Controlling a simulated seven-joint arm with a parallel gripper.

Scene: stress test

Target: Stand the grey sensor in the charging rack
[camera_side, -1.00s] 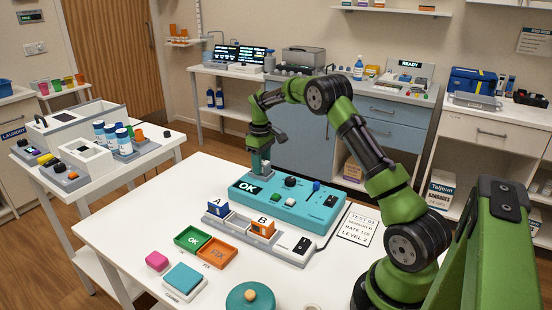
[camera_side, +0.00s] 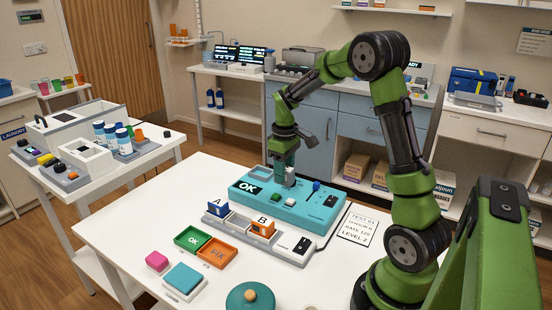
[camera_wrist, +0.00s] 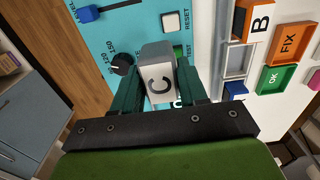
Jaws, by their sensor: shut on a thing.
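My gripper (camera_side: 286,160) is over the teal tester panel (camera_side: 315,206), behind the rack. Its two green fingers show in the wrist view (camera_wrist: 160,85), shut on the grey sensor (camera_wrist: 157,60), which bears a letter C. The sensor is small and partly hidden in the side view. The charging rack (camera_side: 240,224) is a grey strip in front of the panel. It holds a blue piece A (camera_side: 217,209) at its left and an orange piece B (camera_side: 263,227) farther right. Part of the rack also shows in the wrist view, right of the gripper.
A green OK tray (camera_side: 192,239) and an orange FIX tray (camera_side: 218,253) lie in front of the rack. A printed sheet (camera_side: 358,225) lies to the right.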

